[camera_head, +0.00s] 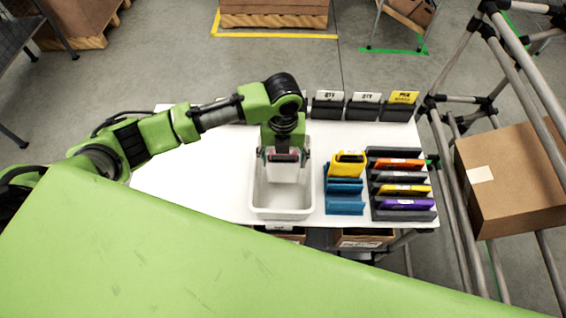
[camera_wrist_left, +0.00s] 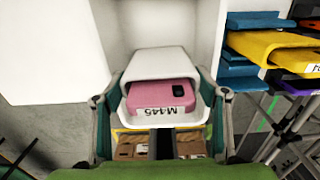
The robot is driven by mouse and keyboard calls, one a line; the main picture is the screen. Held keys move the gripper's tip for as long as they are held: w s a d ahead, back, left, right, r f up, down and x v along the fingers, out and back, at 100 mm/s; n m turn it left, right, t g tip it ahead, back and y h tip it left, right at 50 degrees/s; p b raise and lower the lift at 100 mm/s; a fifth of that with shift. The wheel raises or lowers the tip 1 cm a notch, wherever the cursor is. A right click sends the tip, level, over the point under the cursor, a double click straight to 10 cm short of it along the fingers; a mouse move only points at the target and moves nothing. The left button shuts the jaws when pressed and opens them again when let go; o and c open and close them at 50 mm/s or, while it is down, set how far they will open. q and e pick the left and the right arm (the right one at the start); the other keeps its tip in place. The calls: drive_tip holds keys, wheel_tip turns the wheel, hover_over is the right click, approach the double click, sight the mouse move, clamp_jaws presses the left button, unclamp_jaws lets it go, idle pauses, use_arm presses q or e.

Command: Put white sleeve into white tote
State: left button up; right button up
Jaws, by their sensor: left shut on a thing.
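My left gripper (camera_head: 283,155) is shut on the white sleeve (camera_head: 284,173), with a finger on each side. In the left wrist view the white sleeve (camera_wrist_left: 168,63) shows a pink item (camera_wrist_left: 162,97) inside and a label reading M445. The white tote (camera_head: 283,213) stands on the white table, open at the top. In the head view the sleeve hangs over the tote's opening, within its outline. I cannot tell how far down it reaches or whether it touches the tote. My right gripper is not in view.
Right of the tote, a blue rack (camera_head: 345,207) holds a yellow sleeve (camera_head: 348,160). A dark rack (camera_head: 405,215) beside it holds several coloured items. Labelled dark holders (camera_head: 328,105) line the back edge. The white table (camera_head: 200,180) is clear left of the tote.

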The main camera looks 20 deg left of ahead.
use_arm(q)
wheel_tip(320, 180, down, 2)
drive_tip(key=shift+s+f+p, duration=0.1)
drive_tip(key=shift+p, duration=0.2)
drive_tip(key=shift+f, duration=0.15)
drive_tip(key=shift+f, duration=0.1)
drive_tip(key=o, duration=1.4)
drive_tip(key=shift+r, duration=0.35)
wheel_tip(320, 180, up, 12)
drive_tip(key=shift+f+b, duration=0.2)
drive_tip(key=shift+b, duration=0.85)
